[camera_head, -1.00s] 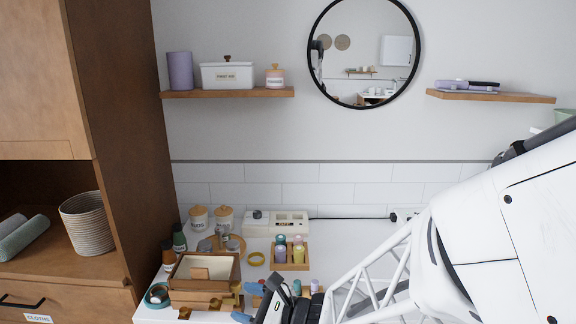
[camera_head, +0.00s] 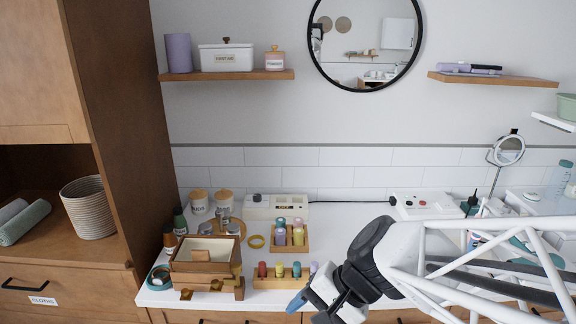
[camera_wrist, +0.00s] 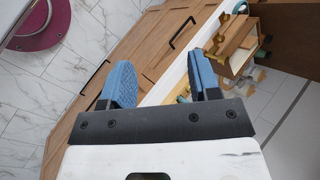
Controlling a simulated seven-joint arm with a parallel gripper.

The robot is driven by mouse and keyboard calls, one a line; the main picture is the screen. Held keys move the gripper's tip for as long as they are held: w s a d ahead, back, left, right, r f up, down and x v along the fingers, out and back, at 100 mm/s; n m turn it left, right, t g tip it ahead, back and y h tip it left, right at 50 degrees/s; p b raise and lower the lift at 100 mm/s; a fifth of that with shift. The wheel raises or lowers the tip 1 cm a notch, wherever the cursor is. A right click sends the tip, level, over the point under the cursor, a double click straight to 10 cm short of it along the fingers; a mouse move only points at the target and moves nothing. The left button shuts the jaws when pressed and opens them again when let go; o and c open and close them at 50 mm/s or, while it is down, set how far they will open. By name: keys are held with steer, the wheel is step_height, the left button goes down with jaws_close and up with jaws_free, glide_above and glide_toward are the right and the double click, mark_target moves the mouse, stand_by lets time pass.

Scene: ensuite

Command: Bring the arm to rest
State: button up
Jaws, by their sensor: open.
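My gripper (camera_head: 306,303) is at the front edge of the white counter (camera_head: 350,240) in the head view, low and to the right of the wooden box. In the wrist view my gripper (camera_wrist: 160,84) shows its two blue fingers spread apart with nothing between them. Beyond the fingers lie wooden drawer fronts (camera_wrist: 130,55) with dark handles and the tiled floor (camera_wrist: 85,40). My white arm reaches in from the right of the head view and hides part of the counter's right side.
A wooden box (camera_head: 205,255) stands on the counter's left. A rack of small coloured bottles (camera_head: 283,276) lies close to my gripper, with a tray of jars (camera_head: 290,236) behind. A round mirror (camera_head: 506,150) stands at the right. A tall wooden cabinet (camera_head: 115,130) borders the left.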

steer(key=s+d+r+n+h, duration=0.1)
steer(key=d+h, duration=0.1)
steer(key=d, duration=0.3)
steer(key=s+d+r+n+t+h, duration=0.1)
steer(key=d+r+n+h, duration=0.1)
steer(key=d+h, duration=0.1)
steer(key=s+d+r+n+t+h, duration=0.1)
steer(key=d+r+h, duration=0.1)
steer(key=d, duration=0.4)
steer(key=shift+s+d+n+h, duration=0.25)
steer(key=shift+d+n+h, duration=0.15)
steer(key=shift+h, duration=0.1)
steer(key=shift+r, duration=0.1)
